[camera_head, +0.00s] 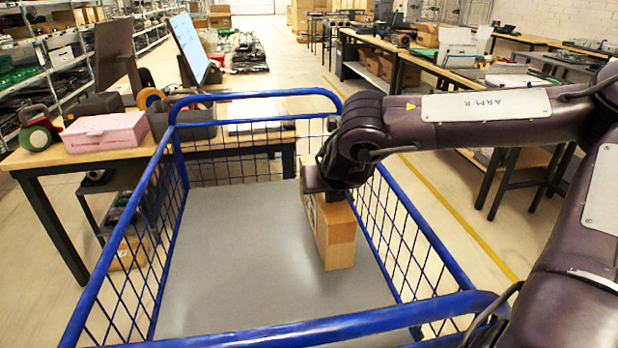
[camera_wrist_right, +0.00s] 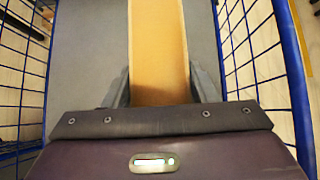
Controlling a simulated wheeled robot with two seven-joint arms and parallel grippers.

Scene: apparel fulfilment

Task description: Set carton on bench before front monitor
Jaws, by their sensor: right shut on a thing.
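The brown carton (camera_head: 338,240) stands upright on the grey floor of a blue wire cart (camera_head: 245,325), towards its right side. My right gripper (camera_head: 330,188) is over the carton's top, shut on it. In the right wrist view the carton (camera_wrist_right: 158,50) runs between the two fingers of my right gripper (camera_wrist_right: 160,88). The bench (camera_head: 95,157) is at the left, beyond the cart's left wall. The front monitor (camera_head: 190,45) stands on the bench, tilted, with a lit screen. My left gripper is out of view.
A pink box (camera_head: 105,131), a tape dispenser (camera_head: 38,130) and a second monitor (camera_head: 115,52) are on the bench. The cart's blue rails surround the carton. Much of the cart floor left of the carton is empty. More benches (camera_head: 445,65) line the right.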

